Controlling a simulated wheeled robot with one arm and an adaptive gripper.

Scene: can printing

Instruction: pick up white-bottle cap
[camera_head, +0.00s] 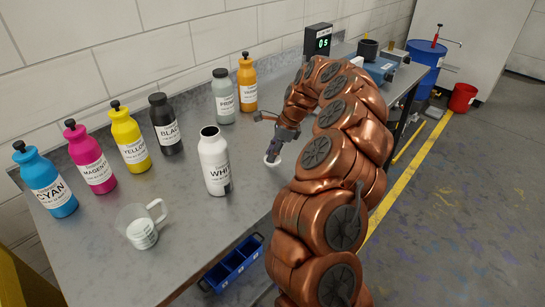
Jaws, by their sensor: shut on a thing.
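The white bottle (214,163) stands upright on the grey bench, its dark round mouth open at the top with no cap on it. My gripper (272,152) is to the right of the bottle, low over the bench. It is shut on a small white piece, the white-bottle cap (271,161), at its fingertips. I cannot tell whether the cap touches the bench. My copper arm comes up from the bottom right and hides part of the bench.
Capped cyan (48,182), magenta (90,158), yellow (130,139) and black (165,123) bottles stand along the left. Grey (223,97) and orange (247,84) bottles stand behind. A clear jug (141,228) is front left. A blue bin (232,265) hangs at the front edge.

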